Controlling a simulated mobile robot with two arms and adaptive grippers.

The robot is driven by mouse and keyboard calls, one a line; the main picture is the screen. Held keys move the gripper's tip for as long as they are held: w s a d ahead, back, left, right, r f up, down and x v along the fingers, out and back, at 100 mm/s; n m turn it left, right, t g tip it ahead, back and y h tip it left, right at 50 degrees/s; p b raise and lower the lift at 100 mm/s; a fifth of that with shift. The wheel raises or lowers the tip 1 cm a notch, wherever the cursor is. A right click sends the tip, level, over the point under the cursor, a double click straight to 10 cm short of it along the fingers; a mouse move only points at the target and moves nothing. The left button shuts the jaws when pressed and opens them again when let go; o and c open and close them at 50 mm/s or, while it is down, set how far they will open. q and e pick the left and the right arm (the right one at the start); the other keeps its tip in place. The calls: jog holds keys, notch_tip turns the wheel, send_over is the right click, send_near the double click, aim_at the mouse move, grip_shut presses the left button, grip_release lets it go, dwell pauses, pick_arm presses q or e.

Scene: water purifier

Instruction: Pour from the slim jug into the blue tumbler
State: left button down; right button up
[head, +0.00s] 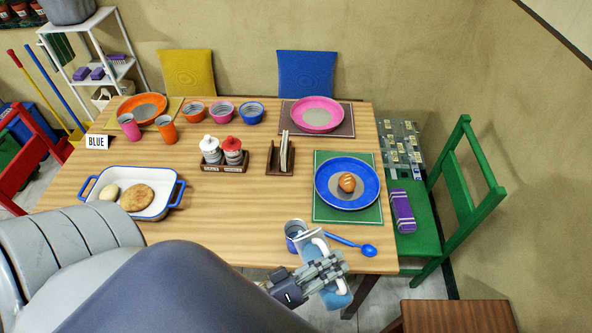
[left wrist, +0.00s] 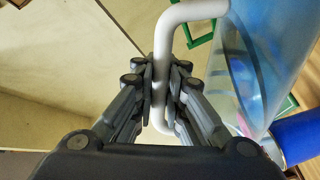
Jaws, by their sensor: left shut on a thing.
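The slim jug (head: 338,297) is translucent bluish with a white handle. It is tilted over the table's front edge, its mouth toward the upper left. My left gripper (head: 325,268) is shut on its handle, which shows between the fingers (left wrist: 160,80) in the left wrist view; the jug's clear blue wall (left wrist: 255,60) is to the right there. The blue tumbler (head: 292,238) stands near the table's front edge, just left of the jug's mouth and partly hidden by it. I cannot tell whether water is flowing. My right gripper is not in view.
A blue spoon (head: 352,243) lies right of the tumbler. A blue plate (head: 330,189) with a bread roll sits on a green mat behind. A white baking dish (head: 158,206) is at the left. A green chair (head: 420,225) stands to the right.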

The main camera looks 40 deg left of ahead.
aim_at(347, 305)
pick_arm(q)
jog(key=shift+w+a+r+n, duration=0.25)
jog(key=shift+r+n, duration=0.15)
jog(key=shift+r, duration=0.2)
dwell(1.1)
jog(key=f+m, duration=0.1)
jog(key=d+f+m, duration=0.1)
jog(key=s+f+m, duration=0.1)
jog(key=shift+d, duration=0.3)
jog(key=shift+s+d+r+m+p, duration=0.15)
jog(key=shift+d+m+p, duration=0.3)
jog(key=shift+m+p, duration=0.45)
jog(key=shift+d+f+m+b, duration=0.1)
jog(key=shift+f+m+b, duration=0.2)
jog(key=shift+b, duration=0.05)
jog(key=shift+s+d+f+m, duration=0.15)
jog(key=shift+s+d+m, duration=0.15)
jog(key=shift+d+m, duration=0.2)
jog(key=d+f+m, duration=0.1)
jog(key=m, duration=0.1)
jog(key=s+d+f+m, duration=0.1)
jog(key=f+m, duration=0.1)
jog(key=m, duration=0.1)
jog(key=shift+s+d+f, duration=0.15)
jog(key=shift+d, duration=0.25)
jog(key=shift+s+d+f+m, duration=0.1)
jog(key=shift+d+f+m, duration=0.05)
jog(key=shift+f+m, duration=0.45)
jog(key=shift+r, duration=0.1)
jog(key=shift+r, duration=0.1)
